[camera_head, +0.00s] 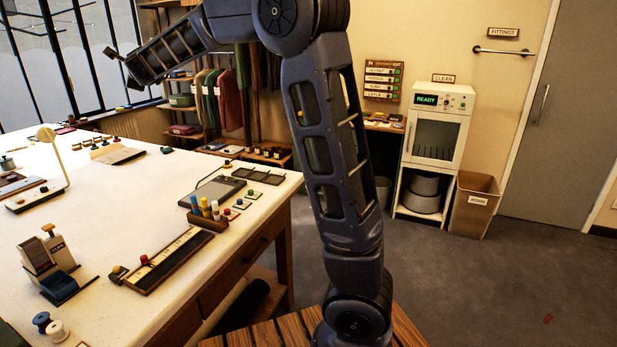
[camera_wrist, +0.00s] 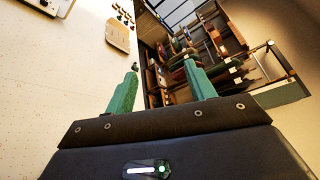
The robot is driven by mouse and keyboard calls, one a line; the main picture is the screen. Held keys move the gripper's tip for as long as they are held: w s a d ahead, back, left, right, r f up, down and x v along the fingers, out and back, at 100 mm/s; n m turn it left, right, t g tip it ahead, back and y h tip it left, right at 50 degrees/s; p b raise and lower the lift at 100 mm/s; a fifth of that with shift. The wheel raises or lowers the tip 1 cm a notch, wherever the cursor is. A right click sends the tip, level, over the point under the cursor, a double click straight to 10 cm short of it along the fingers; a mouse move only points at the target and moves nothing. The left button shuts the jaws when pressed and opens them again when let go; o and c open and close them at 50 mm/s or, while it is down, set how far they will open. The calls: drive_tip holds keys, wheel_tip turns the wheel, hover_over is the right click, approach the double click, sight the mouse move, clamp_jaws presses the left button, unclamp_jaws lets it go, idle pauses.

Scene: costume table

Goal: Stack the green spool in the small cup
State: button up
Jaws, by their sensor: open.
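My gripper (camera_head: 120,67) is raised high at the upper left in the head view, above the far part of the table and well clear of it. In the wrist view its two green fingers (camera_wrist: 163,80) stand wide apart with nothing between them. I cannot single out the green spool with certainty. Small coloured pieces, one greenish (camera_head: 238,203), sit on little cards near the table's right edge. A spool rack (camera_head: 207,216) beside them holds yellow, white and blue spools. I cannot make out which thing is the small cup.
A long tray (camera_head: 170,262) lies near the front edge of the white table (camera_head: 130,215). A tape dispenser-like device (camera_head: 47,262), a dark spool (camera_head: 41,321) and a white spool (camera_head: 57,331) stand at the left. A lamp (camera_head: 50,150) rises behind. A clothes rack (camera_head: 225,95) stands beyond.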

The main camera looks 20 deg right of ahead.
drive_tip(key=s+d+f+n+g+y, duration=0.1)
drive_tip(key=s+d+f+n+g, duration=0.1)
drive_tip(key=s+d+n, duration=0.75)
drive_tip(key=s+d+f+n+g, duration=0.25)
drive_tip(key=s+d, duration=0.35)
drive_tip(key=d, duration=0.8)
drive_tip(key=s+d+f+n+g+h, duration=0.2)
drive_tip(key=s+d+f, duration=0.4)
drive_tip(key=s, duration=0.3)
drive_tip(key=s+d+f+n+g+h, duration=0.2)
drive_tip(key=s+d+f, duration=0.4)
drive_tip(key=s, duration=0.4)
drive_tip(key=s+d+f+n+g+h, duration=0.2)
drive_tip(key=s+d+f, duration=0.4)
drive_tip(key=s, duration=0.4)
drive_tip(key=shift+s+d+f+n, duration=0.25)
drive_tip(key=shift+d+n, duration=0.35)
drive_tip(key=shift+d, duration=0.15)
drive_tip(key=shift+c, duration=0.4)
